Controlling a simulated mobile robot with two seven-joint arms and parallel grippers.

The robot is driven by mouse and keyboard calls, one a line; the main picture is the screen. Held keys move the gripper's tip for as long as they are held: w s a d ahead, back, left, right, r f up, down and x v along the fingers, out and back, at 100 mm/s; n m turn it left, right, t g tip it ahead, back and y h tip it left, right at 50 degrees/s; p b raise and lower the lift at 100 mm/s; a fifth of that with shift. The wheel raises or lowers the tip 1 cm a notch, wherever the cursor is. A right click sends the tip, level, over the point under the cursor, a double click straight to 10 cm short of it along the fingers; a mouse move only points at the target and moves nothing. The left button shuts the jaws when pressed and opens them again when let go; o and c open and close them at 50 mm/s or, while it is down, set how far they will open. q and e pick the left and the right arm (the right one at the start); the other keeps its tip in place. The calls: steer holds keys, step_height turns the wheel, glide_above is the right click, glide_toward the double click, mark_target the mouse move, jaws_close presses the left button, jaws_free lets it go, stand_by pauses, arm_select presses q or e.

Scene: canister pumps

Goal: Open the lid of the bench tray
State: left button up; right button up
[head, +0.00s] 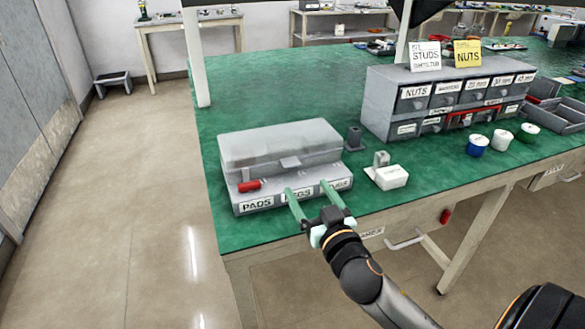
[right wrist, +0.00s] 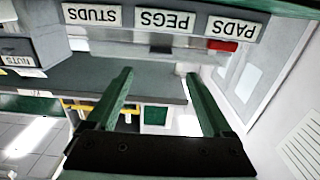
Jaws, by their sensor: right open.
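The grey bench tray (head: 240,205) sits near the left front of the green bench, with PADS, PEGS and STUDS labels along its front. Its grey lid (head: 280,140) looks shut, and a small tab (head: 290,162) sticks out from the lid's front edge. My right gripper (head: 306,188) is open and empty at the tray's front, its green fingers reaching toward the label strip below the tab. In the right wrist view the tray's labels (right wrist: 164,21) appear upside down beyond my open fingers (right wrist: 158,78). Whether the fingers touch the tray is unclear. My left gripper is not in view.
A red piece (head: 249,185) lies at the tray's front left. A white block (head: 391,178) and a dark block (head: 354,138) stand just right of the tray. Farther right are a grey drawer cabinet (head: 376,115) and small pots (head: 478,145). Bare green bench lies behind the tray.

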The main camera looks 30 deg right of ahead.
mark_target(293, 166)
steer(key=x, duration=0.9)
steer(key=shift+w, duration=0.45)
steer(key=shift+f, duration=0.1)
jaws_close()
stand_by(0.4)
